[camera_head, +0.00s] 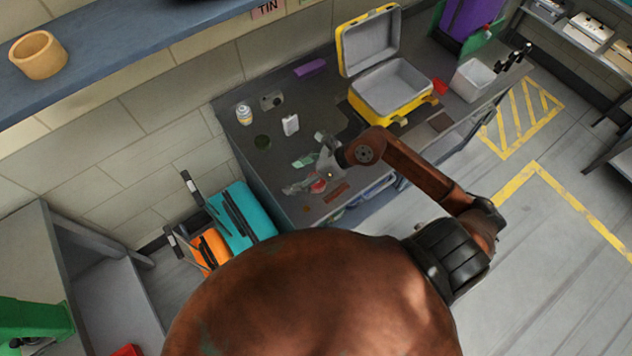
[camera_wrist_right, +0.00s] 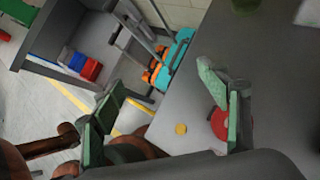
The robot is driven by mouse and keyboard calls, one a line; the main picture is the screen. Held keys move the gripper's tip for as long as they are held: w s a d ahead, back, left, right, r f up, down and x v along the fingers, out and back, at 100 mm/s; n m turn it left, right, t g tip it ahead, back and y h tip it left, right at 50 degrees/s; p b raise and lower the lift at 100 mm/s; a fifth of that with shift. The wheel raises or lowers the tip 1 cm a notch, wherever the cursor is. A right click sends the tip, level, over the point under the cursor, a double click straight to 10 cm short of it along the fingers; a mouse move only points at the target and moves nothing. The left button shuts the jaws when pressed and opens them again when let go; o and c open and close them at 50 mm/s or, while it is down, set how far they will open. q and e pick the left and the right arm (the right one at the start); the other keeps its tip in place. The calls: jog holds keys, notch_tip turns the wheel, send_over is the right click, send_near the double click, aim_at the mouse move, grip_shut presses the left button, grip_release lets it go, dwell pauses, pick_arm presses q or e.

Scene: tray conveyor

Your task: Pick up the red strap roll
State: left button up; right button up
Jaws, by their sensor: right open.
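The red strap roll (camera_head: 318,186) lies on the dark workbench near its front left corner. It also shows in the right wrist view (camera_wrist_right: 219,124), as a red round thing partly hidden behind one finger. My right gripper (camera_head: 326,160) is over the bench, beside the roll in the head view. In the wrist view its two fingers (camera_wrist_right: 165,120) are wide apart with nothing held between them. The roll is close to the right-hand finger; I cannot tell whether they touch. My left gripper is not seen.
A small yellow disc (camera_wrist_right: 181,128) is near the bench edge. An open yellow case (camera_head: 385,95) stands behind. Teal (camera_head: 240,217) and orange (camera_head: 208,247) suitcases stand beside the bench.

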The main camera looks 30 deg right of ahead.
aim_at(323, 182)
jog(key=d+f+h, duration=0.1)
jog(key=d+f, duration=0.1)
jog(key=d, duration=0.1)
jog(key=s+d+f+n+g+h, duration=0.1)
jog(key=d+f+h, duration=0.1)
jog(key=d, duration=0.1)
jog(key=d+f+g+h, duration=0.1)
jog(key=d+f, duration=0.1)
jog(key=d, duration=0.1)
jog(key=shift+s+d, duration=0.15)
jog(key=shift+d, duration=0.05)
jog(key=shift+w+d+f+h, duration=0.1)
jog(key=shift+f+h, duration=0.15)
jog(key=shift+f, duration=0.35)
jog(key=shift+w+d+f+h, duration=0.1)
jog(key=shift+f+h, duration=0.15)
jog(key=shift+f, duration=0.3)
jog(key=x, duration=0.5)
jog(key=shift+w+a+f+p, duration=0.15)
jog(key=shift+w+f+p, duration=0.1)
jog(key=shift+p, duration=0.05)
jog(key=shift+c, duration=0.3)
jog(key=c, duration=1.2)
